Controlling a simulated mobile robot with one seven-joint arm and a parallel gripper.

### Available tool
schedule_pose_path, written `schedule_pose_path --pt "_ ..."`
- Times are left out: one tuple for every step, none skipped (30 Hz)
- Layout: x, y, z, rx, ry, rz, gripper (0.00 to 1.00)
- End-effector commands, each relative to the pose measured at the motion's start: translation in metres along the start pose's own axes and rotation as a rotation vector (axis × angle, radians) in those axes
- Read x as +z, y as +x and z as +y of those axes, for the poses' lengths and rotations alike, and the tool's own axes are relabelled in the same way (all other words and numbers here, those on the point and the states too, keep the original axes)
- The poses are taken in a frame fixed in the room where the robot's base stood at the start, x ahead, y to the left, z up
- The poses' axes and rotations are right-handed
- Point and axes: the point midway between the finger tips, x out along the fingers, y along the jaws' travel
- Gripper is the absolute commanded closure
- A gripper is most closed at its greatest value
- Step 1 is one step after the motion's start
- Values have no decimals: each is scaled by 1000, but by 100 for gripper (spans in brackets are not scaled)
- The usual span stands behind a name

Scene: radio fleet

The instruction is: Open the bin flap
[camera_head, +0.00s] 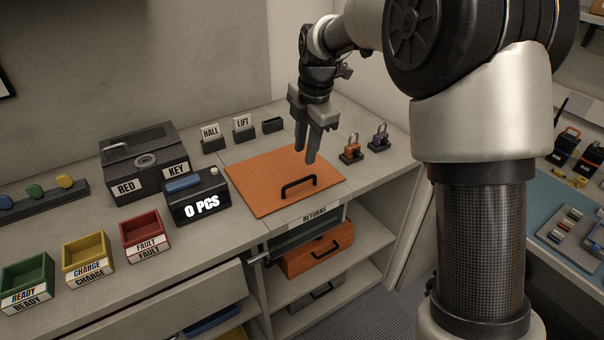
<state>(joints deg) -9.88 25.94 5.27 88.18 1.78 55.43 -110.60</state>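The bin flap is a flat orange panel (262,180) lying flush in the grey counter top, shut. A black bar handle (298,186) is fixed near its front edge. A "RETURNS" label (314,214) is on the counter's front edge, just in front of the flap. My gripper (305,157) points down over the flap, toward its right back part, above and behind the handle. Its two fingers are apart with nothing between them. The gripper appears clear of the handle. Its exact height over the flap is hard to tell.
Left of the flap are a "0 PCS" counter box (204,202) and a grey key box (144,163). Red (147,237), yellow (88,258) and green (27,281) bins stand along the front. Padlocks (352,149) stand right of the flap. An orange box (318,252) sits below.

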Motion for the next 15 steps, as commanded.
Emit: schedule_pose_path --pt "-1 13 -1 -4 0 1 72" --pt "0 20 -1 -3 0 1 72" --pt "0 29 -1 -4 1 1 72" --pt "0 35 -1 -3 1 1 72" --pt "-1 42 -1 -4 1 2 72" --pt "-1 50 -1 -3 1 2 72" --pt "-1 56 -1 -2 1 2 72" --pt "-1 61 -1 -3 1 2 72" --pt "0 68 -1 -2 1 1 72" --pt "0 72 -1 -2 2 0 72" --pt "0 76 -1 -2 1 0 72" --pt "0 82 0 -2 1 0 72" --pt "0 85 0 -1 1 0 72" --pt "0 87 0 0 1 0 72" --pt "0 90 0 0 0 0 72"
